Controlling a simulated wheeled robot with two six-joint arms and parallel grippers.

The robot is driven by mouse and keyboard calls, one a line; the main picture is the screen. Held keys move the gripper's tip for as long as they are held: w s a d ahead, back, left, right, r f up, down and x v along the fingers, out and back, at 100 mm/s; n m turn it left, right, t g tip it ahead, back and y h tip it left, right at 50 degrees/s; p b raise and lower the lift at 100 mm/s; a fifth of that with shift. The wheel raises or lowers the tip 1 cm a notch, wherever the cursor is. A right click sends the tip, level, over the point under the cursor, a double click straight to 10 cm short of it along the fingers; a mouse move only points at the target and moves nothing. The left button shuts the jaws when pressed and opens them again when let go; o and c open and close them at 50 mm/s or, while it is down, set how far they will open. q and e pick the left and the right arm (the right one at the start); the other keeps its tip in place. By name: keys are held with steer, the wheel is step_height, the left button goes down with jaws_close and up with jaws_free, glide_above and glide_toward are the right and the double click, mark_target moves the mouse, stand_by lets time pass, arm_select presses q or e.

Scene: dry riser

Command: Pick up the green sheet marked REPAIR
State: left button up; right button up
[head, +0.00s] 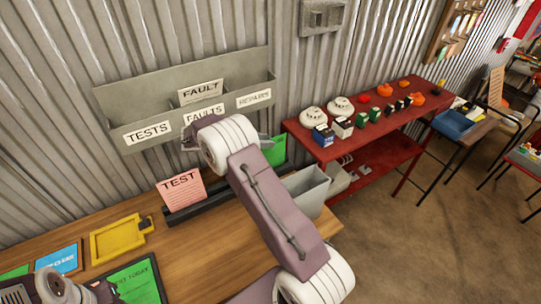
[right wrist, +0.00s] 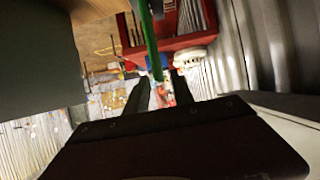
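A green sheet (head: 276,150) stands at the right end of a dark rack (head: 215,200) on the wooden table; my right arm covers part of it and I cannot read its print. In the right wrist view a green sheet (right wrist: 148,40) shows nearly edge-on, its end near the gap between my fingertips. My right gripper (right wrist: 158,88) is open, fingers apart, with no visible grip on the sheet. In the head view my right wrist hides most of that gripper. My left arm's end shows at the bottom left; its fingers are not clear.
A pink TEST sheet (head: 181,190) stands in the rack. A grey wall holder (head: 130,100) has TESTS, FAULTS and REPAIRS pockets, with a FAULT sheet (head: 200,91). A yellow tray (head: 118,240) and green clipboard (head: 135,283) lie left. A grey bin (head: 308,190) and red bench (head: 380,130) stand right.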

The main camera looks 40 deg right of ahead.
steer(key=shift+d+f, duration=0.4)
steer(key=shift+d, duration=0.15)
jaws_close()
stand_by(1.0)
